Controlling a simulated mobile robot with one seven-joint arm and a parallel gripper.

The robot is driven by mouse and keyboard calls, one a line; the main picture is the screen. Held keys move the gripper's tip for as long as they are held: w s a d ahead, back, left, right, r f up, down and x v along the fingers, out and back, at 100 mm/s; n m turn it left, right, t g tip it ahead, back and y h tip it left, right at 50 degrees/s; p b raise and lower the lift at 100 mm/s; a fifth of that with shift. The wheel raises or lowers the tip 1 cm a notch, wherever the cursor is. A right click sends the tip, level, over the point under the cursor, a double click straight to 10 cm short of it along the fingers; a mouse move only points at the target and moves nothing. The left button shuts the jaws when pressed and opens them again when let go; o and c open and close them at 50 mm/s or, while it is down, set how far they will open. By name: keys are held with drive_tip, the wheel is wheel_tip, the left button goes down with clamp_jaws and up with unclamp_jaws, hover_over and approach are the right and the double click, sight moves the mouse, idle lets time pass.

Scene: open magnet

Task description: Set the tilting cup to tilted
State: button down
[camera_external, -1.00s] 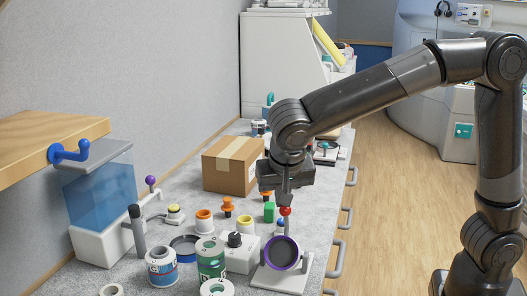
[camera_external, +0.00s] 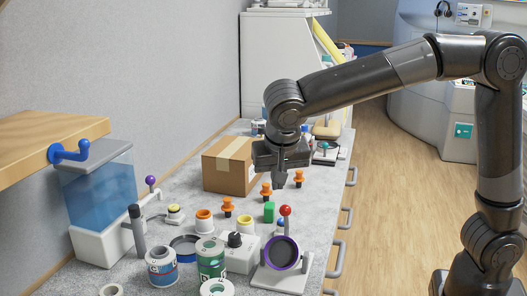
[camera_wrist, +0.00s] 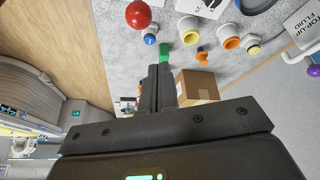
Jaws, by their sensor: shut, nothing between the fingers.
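The tilting cup (camera_external: 281,254) appears to be the round dark cup with a purple rim on a white stand at the front right of the counter. Its opening faces the external camera. A red ball (camera_external: 285,211) on a short stalk rises just behind it; I cannot tell whether they are joined. The red ball also shows at the top of the wrist view (camera_wrist: 138,14), where I cannot make out the cup. My gripper (camera_external: 280,182) is shut and empty, above and behind the red ball, apart from it. Its fingers (camera_wrist: 158,85) point toward the counter items.
A cardboard box (camera_external: 231,166) stands left of my gripper. Orange knobs (camera_external: 266,190), a green block (camera_external: 269,212), cans (camera_external: 210,258) and a grey switch box (camera_external: 238,253) crowd the counter. A blue tank (camera_external: 101,195) stands at left. Handles (camera_external: 335,259) line the right edge.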

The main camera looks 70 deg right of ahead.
drive_tip(key=v, duration=0.7)
drive_tip(key=shift+a, duration=0.25)
drive_tip(key=shift+r, duration=0.1)
drive_tip(key=s+d+f+n+t+y, duration=0.1)
drive_tip(key=s+d+f+n, duration=0.1)
drive_tip(key=s, duration=0.6)
drive_tip(key=s+d+f+n+t+y, duration=0.1)
drive_tip(key=s+d+f+n+y, duration=0.1)
drive_tip(key=s+n, duration=0.4)
drive_tip(key=s+d+f+n+t+y, duration=0.1)
drive_tip(key=s+d+f+n, duration=0.2)
drive_tip(key=s, duration=0.8)
drive_tip(key=d+n, duration=0.1)
drive_tip(key=d, duration=0.1)
drive_tip(key=shift+d+f+t, duration=0.15)
drive_tip(key=shift+d+t, duration=0.2)
drive_tip(key=shift+t, duration=0.05)
